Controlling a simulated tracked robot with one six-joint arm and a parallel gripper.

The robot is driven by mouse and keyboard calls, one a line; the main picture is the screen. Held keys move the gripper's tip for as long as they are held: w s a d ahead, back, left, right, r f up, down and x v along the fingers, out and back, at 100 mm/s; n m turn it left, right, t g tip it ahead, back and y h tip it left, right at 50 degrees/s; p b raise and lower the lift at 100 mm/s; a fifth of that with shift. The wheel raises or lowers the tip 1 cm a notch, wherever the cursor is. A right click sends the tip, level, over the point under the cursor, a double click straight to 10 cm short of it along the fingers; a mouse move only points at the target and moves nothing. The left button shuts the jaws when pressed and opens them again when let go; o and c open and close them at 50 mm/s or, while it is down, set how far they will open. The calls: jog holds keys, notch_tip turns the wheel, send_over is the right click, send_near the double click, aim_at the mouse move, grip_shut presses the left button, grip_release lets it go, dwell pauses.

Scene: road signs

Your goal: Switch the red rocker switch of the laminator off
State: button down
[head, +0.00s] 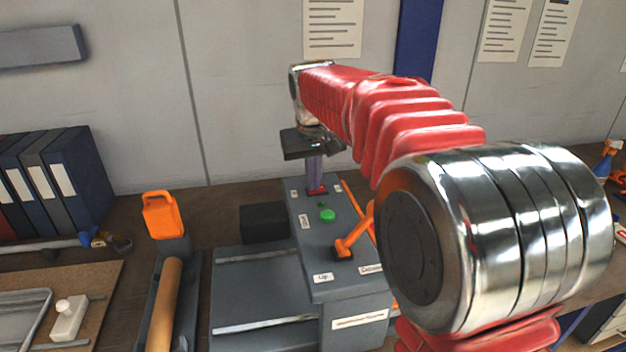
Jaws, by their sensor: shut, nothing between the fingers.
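The laminator (345,292) is a grey machine in the middle of the bench, with a raised control box on its right side. The red rocker switch (317,191) sits near the back of the control box's top, partly hidden by my fingers. My gripper (316,184) is shut and empty, pointing down right over the switch. The fingertips look to be at the switch, but I cannot tell whether they touch it. Which way the rocker is tipped is also unclear.
A green button (327,215) and an orange lever (354,235) are on the same panel, in front of the switch. A black block (263,223) stands left of the box. An orange canister (160,214) and binders (66,180) stand further left. The wall is close behind.

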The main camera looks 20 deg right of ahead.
jog(key=shift+s+d+f, duration=0.2)
jog(key=shift+d+f, duration=0.3)
jog(key=shift+d, duration=0.3)
jog(key=shift+r, duration=0.5)
jog(key=v, duration=1.3)
jog(key=shift+a+r, duration=0.3)
jog(key=shift+r, duration=0.05)
jog(key=shift+s, duration=0.2)
